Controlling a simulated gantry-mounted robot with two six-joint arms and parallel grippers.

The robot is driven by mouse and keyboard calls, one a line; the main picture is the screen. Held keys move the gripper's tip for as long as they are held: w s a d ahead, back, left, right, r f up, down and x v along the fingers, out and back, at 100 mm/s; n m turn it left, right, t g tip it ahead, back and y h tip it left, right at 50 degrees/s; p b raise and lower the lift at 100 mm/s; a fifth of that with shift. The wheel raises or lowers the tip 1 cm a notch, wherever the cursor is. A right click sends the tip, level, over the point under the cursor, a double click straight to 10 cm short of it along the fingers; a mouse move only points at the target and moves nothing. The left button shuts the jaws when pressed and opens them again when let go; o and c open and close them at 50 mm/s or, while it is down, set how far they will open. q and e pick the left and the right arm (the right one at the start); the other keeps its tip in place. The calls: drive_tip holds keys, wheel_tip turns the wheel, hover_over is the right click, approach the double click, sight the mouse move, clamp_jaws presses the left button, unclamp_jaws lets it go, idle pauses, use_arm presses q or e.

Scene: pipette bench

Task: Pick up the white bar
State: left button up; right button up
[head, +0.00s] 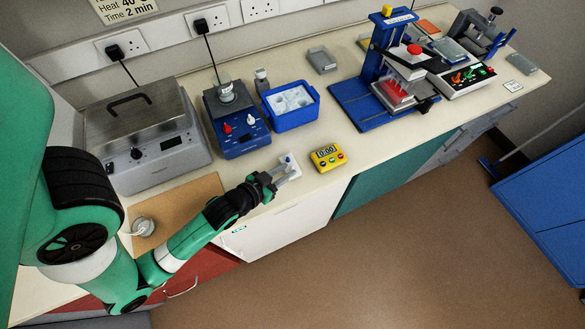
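My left gripper (287,172) reaches in from the left, low over the front edge of the bench, left of the yellow timer. A small white piece with a blue spot (289,160) shows right at its fingertips. I cannot tell whether this is the white bar, or whether the fingers touch it. The fingers are too small to tell whether they are open or shut. No other clear white bar shows. My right gripper is not in view.
The yellow timer (327,157) sits just right of the gripper. Behind are a blue hotplate device (240,140), a blue ice tub (291,119) and a grey water bath (160,155). A brown board (176,203) lies left. A blue press stand (357,107) stands right.

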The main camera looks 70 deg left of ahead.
use_arm(q)
drive_tip(key=shift+x, duration=1.15)
clamp_jaws()
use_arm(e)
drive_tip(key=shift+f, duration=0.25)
use_arm(q)
drive_tip(key=shift+r, duration=0.1)
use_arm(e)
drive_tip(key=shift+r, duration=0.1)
